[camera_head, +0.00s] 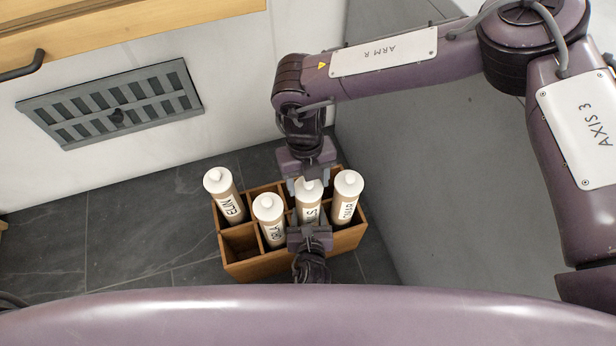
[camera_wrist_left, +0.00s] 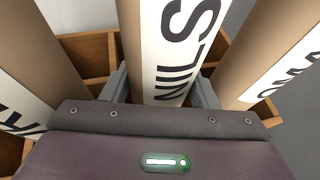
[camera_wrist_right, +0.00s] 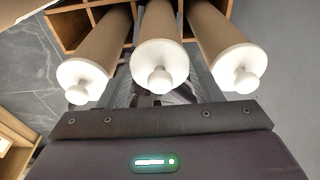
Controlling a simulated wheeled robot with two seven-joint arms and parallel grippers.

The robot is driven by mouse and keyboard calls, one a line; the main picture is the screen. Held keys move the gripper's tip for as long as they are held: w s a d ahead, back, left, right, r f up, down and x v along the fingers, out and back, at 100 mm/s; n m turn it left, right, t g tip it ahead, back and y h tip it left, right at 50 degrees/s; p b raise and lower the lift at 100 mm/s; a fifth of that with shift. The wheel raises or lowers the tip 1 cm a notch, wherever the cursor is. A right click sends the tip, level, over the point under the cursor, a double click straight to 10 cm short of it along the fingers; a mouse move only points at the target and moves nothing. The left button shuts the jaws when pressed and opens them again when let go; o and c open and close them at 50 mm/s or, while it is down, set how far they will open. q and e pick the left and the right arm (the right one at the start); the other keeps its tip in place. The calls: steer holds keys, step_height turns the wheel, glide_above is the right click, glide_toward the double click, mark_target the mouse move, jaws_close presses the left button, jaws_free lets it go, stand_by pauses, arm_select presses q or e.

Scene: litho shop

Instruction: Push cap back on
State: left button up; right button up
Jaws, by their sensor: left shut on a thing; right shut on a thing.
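A cardboard tube marked "NILS" (camera_head: 308,213) stands in a wooden crate (camera_head: 262,268), with a white knobbed cap (camera_wrist_right: 160,66) at its top end. My right gripper (camera_head: 308,184) is shut on this cap from the far side. My left gripper (camera_head: 309,226) is shut on the tube's body from the near side, lower down; the tube (camera_wrist_left: 180,50) also shows between its fingers in the left wrist view. The cap sits in line with the tube. Whether a gap is left under the cap is hidden.
Other capped tubes stand close by: one at the crate's far left (camera_head: 224,195), one just left (camera_head: 269,220), one right (camera_head: 346,198). The crate's front left compartment (camera_head: 241,243) is empty. A wall with a grey vent grille (camera_head: 115,103) lies behind.

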steer(key=shift+f, duration=0.2)
steer(key=o, duration=1)
steer(key=r, duration=0.4)
steer(key=w+r, duration=0.1)
steer(key=r, duration=0.6)
steer(key=shift+w+a+r, duration=0.25)
steer(key=shift+w+r, duration=0.1)
steer(key=shift+r, duration=0.05)
arm_select(q)
steer(key=o, duration=1.5)
